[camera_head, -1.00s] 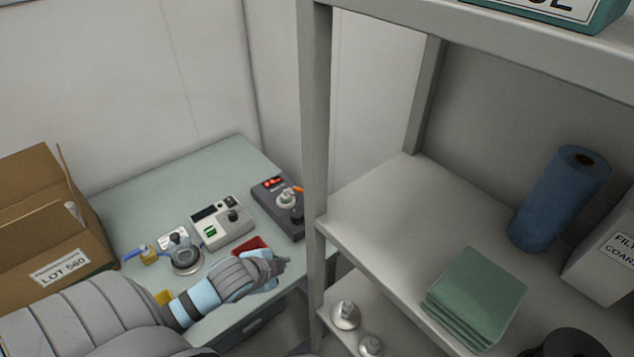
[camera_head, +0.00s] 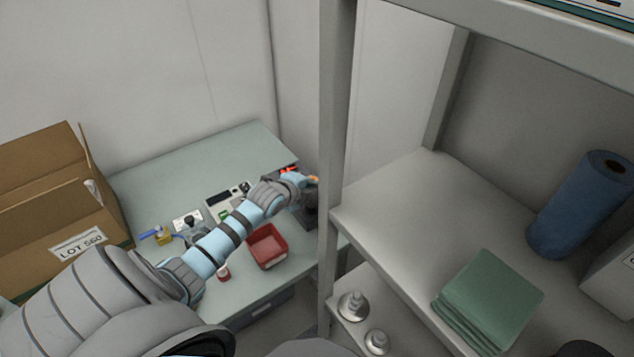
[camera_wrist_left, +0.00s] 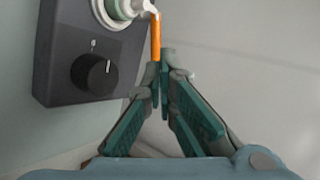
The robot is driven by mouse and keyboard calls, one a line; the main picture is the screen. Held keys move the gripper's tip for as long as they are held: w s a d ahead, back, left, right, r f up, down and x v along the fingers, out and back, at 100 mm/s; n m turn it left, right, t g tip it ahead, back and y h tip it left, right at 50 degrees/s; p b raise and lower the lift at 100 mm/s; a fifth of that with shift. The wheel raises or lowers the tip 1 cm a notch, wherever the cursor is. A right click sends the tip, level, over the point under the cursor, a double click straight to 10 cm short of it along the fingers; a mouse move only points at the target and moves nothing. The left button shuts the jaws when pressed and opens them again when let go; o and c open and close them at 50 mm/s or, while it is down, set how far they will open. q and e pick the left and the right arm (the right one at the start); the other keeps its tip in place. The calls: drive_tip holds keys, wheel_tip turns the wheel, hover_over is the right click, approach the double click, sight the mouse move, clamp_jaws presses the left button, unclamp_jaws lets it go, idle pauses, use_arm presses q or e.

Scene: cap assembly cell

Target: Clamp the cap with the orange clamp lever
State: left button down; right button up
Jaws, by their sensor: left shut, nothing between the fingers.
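The orange clamp lever (camera_wrist_left: 155,38) points down from a pale fitting on the dark clamp device (camera_wrist_left: 55,60), in the left wrist view. A white and green round part, seemingly the cap in its seat (camera_wrist_left: 122,8), is cut off by the top edge. My left gripper (camera_wrist_left: 165,62) is shut and empty, its tips at the lever's lower end. I cannot tell whether they touch it. In the head view my left gripper (camera_head: 308,182) reaches over the clamp device (camera_head: 309,213) and hides most of it. A bit of the orange lever (camera_head: 315,179) shows there. My right gripper is not in view.
A shelf post (camera_head: 335,150) stands close to the right of the clamp device. A red bin (camera_head: 267,247) and a small red-and-white item (camera_head: 223,272) are on the table near my forearm. A cardboard box (camera_head: 50,200) is at the left. A black knob (camera_wrist_left: 93,73) is beside the lever.

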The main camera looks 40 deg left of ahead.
use_arm(q)
drive_tip(key=b+x, duration=0.1)
drive_tip(key=x, duration=0.4)
drive_tip(key=shift+f, duration=0.1)
